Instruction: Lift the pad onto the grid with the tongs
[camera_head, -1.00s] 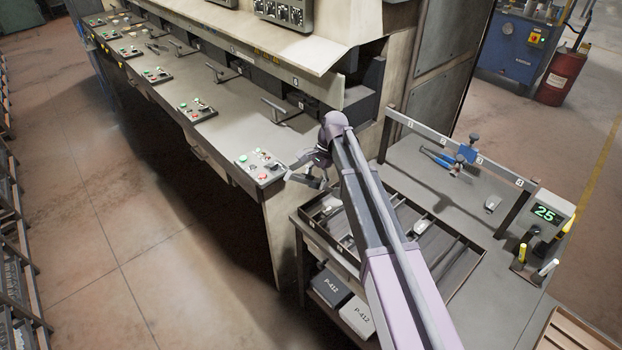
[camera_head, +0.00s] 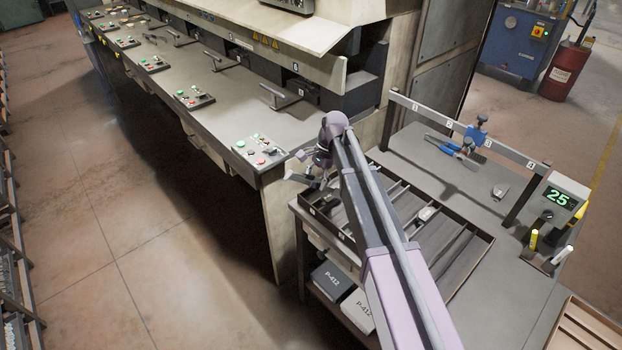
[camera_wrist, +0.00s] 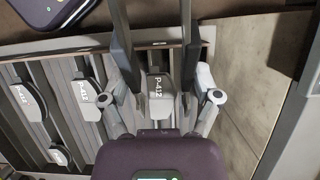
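Blue-handled tongs (camera_head: 455,147) appear to lie on the bench at the right, below the numbered rail. My gripper (camera_head: 303,172) is over the left end of the slatted tray (camera_head: 475,285). In the wrist view the gripper (camera_wrist: 156,30) is open, its two long fingers spread apart. A grey pad marked P-412 (camera_wrist: 159,96) shows between the fingers, with gaps on both sides. Other grey pads (camera_wrist: 90,100) lie to its left across the slats. One pad (camera_head: 426,213) shows in the tray in the head view, and another (camera_head: 500,191) on the bench. I cannot tell which part is the grid.
Dark and pale P-412 boxes (camera_head: 332,281) stand on the shelf below. A long machine counter (camera_head: 225,130) with button panels (camera_head: 258,151) runs to the left. The numbered rail (camera_head: 455,130) and a display reading 25 (camera_head: 557,198) stand on the bench.

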